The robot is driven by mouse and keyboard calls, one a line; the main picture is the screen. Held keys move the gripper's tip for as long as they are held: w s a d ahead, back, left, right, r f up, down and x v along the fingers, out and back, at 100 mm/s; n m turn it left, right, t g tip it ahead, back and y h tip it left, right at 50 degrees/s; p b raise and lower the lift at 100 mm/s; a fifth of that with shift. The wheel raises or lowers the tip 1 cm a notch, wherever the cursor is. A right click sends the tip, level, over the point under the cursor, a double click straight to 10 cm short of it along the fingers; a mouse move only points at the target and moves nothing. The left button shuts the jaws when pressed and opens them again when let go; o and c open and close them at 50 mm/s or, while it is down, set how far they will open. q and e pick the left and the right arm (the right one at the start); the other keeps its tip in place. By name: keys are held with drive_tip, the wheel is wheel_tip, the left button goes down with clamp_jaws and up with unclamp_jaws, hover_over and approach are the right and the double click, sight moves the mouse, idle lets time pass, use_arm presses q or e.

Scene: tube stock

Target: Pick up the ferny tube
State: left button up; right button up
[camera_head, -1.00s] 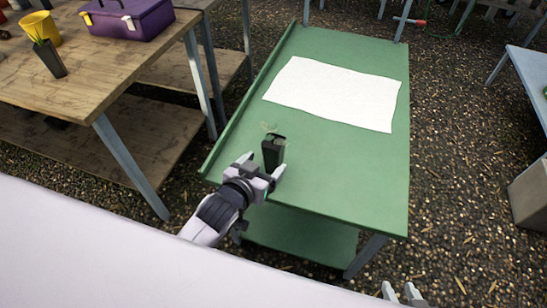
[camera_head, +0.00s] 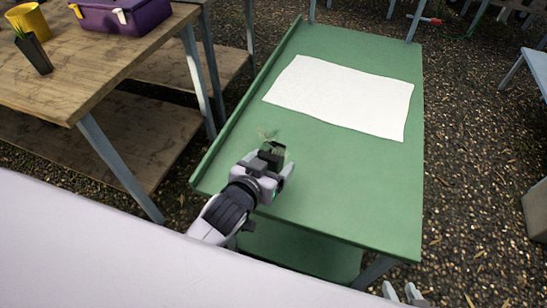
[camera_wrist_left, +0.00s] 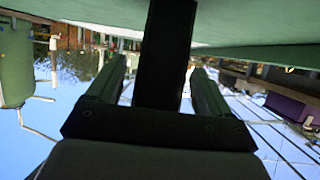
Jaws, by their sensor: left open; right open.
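The ferny tube (camera_head: 272,153) is a dark square-sided pot on the green table, with thin feathery green fronds at its top. My left gripper (camera_head: 277,168) is right at the tube in the head view and hides its lower part. In the left wrist view the dark tube (camera_wrist_left: 166,50) stands between the two fingers, with gaps on both sides. The left gripper is open around it. My right gripper (camera_head: 403,292) shows only its pale fingertips at the bottom edge, apart and with nothing between them.
A white sheet (camera_head: 340,97) lies on the far part of the green table (camera_head: 350,190), which has a raised left edge. A wooden table (camera_head: 95,65) at the left holds another dark tube (camera_head: 34,54) with grassy leaves, a yellow pot (camera_head: 28,20) and a purple toolbox (camera_head: 122,15).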

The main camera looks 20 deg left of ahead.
use_arm(q)
drive_tip(key=shift+w+d+f, duration=0.1)
drive_tip(key=shift+w+f, duration=0.1)
drive_tip(key=shift+w, duration=0.25)
drive_tip(key=shift+s+r, duration=0.1)
drive_tip(key=shift+s, duration=0.05)
drive_tip(key=shift+c, duration=0.3)
drive_tip(key=c, duration=1.1)
use_arm(e)
drive_tip(key=shift+w, duration=0.5)
use_arm(q)
drive_tip(key=shift+r, duration=0.2)
use_arm(e)
drive_tip(key=shift+r, duration=0.15)
